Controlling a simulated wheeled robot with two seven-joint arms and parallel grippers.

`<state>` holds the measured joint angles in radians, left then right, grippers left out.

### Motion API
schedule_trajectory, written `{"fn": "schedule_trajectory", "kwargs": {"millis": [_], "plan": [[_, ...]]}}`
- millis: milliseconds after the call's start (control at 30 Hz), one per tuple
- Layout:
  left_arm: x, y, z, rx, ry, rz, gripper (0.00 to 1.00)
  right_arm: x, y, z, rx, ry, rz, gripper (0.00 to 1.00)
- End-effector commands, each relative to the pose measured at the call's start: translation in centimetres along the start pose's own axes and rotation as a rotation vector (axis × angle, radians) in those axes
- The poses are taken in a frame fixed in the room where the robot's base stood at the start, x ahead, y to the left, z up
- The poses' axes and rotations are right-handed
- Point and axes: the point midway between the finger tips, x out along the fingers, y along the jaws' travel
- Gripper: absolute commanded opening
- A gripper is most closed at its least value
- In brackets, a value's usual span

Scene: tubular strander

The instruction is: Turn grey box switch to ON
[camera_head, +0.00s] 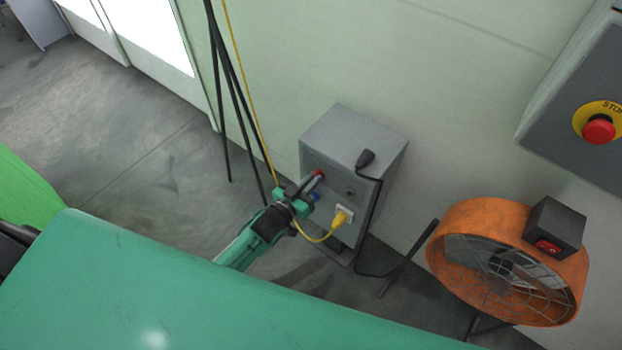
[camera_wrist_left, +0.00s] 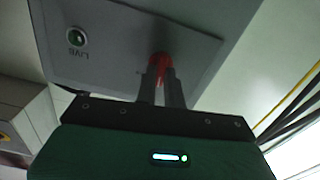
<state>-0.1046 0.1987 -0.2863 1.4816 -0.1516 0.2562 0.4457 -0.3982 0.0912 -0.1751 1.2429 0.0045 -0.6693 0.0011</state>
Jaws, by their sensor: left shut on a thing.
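The grey box (camera_head: 355,138) stands low against the wall in the head view, and its front panel (camera_wrist_left: 120,35) fills the top of the left wrist view. A red switch handle (camera_wrist_left: 158,59) sits on that panel; a bit of it shows in the head view (camera_head: 319,173). My left gripper (camera_head: 313,181) reaches the box front. Its fingers (camera_wrist_left: 162,72) are shut on the red handle, one on each side, hiding part of it. I cannot read the switch's position marks. A round lamp (camera_wrist_left: 77,38) marked LIVE is on the panel. My right gripper is not in view.
A yellow plug (camera_head: 341,218) with a yellow cable is in the box front, close to my left gripper. A black cable (camera_head: 372,225) hangs along the box. An orange fan (camera_head: 470,222) stands to the right. A red stop button (camera_head: 599,131) is at upper right.

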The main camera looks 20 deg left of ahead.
Motion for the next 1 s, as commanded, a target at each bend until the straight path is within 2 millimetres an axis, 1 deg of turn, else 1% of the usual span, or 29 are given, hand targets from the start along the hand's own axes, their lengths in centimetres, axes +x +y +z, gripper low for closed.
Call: {"fn": "schedule_trajectory", "kwargs": {"millis": [300,600,767,900,1000], "plan": [[0.0,0.2,0.0,0.299,0.001,0.0,0.0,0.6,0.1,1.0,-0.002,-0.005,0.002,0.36],[0.0,0.3,0.1,0.578,0.001,0.0,0.0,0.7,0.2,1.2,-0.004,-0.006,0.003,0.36],[0.0,0.3,0.1,0.706,0.001,-0.001,0.0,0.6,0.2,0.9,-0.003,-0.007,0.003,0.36],[0.0,0.4,0.2,0.797,0.001,-0.001,0.0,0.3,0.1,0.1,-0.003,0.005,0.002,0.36],[0.0,0.4,0.2,0.849,0.001,-0.001,0.0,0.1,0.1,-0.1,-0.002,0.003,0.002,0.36]]}}
